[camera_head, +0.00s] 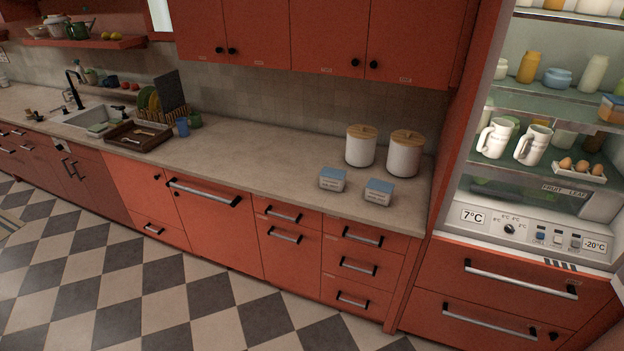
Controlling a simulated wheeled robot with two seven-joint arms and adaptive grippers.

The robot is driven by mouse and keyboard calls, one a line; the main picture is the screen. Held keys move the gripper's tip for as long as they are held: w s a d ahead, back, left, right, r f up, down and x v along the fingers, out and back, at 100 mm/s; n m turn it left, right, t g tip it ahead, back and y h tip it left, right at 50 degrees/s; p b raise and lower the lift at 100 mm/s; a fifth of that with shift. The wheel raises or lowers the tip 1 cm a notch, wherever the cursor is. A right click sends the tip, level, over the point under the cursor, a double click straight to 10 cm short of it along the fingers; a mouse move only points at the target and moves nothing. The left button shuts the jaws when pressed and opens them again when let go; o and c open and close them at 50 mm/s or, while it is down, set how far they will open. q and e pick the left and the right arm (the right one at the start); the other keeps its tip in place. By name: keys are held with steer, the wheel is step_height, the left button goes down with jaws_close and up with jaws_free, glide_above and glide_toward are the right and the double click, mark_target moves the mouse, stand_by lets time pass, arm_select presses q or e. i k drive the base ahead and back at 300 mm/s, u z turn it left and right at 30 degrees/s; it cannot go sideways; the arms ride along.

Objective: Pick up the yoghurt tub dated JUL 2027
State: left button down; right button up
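The left tub (332,182) and the right tub (378,195) are a short gap apart. Both have dark print on the front, too small to read, so I cannot tell which one is dated JUL 2027. Neither of my grippers is in view.
Two white canisters with wooden lids, left (360,149) and right (404,158), stand behind the tubs. The open fridge (540,230) at right holds two white jugs (494,139) (534,146) and an egg tray (579,175). The counter (262,160) left of the tubs is clear.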

mark_target(330, 178)
steer(key=u, duration=0.6)
steer(key=i, duration=0.85)
steer(key=u, duration=0.5)
steer(key=i, duration=0.85)
steer(key=z, duration=0.65)
steer(key=i, duration=0.75)
steer(key=z, duration=0.75)
